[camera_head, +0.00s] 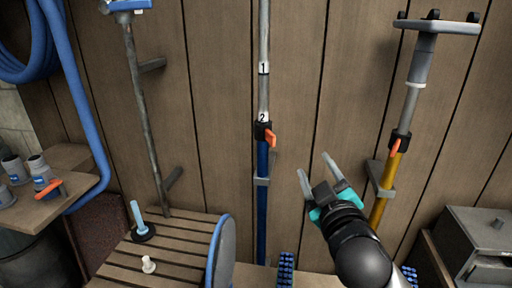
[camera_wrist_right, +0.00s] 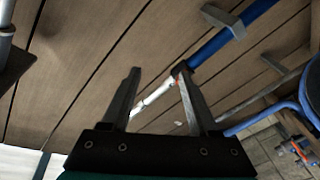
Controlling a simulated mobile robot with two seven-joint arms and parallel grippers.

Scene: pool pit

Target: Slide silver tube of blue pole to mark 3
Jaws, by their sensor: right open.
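The blue pole (camera_head: 262,215) stands upright against the plank wall, with its silver tube (camera_head: 264,35) rising from the top. Labels 1 (camera_head: 263,68) and 2 (camera_head: 263,117) show on the tube; label 2 is just above the black clamp. The clamp has an orange lever (camera_head: 271,137). No label 3 is visible. My right gripper (camera_head: 313,163) is open and empty, to the right of the pole and a little below the clamp. In the right wrist view, the silver tube (camera_wrist_right: 152,100) shows beyond the open fingers, and the blue pole (camera_wrist_right: 232,35) runs to upper right. My left gripper is out of view.
A yellow pole (camera_head: 388,185) with a silver upper tube stands to the right, close to my right arm. A grey pole (camera_head: 140,100) hangs at left. A grey box (camera_head: 480,245) sits at lower right.

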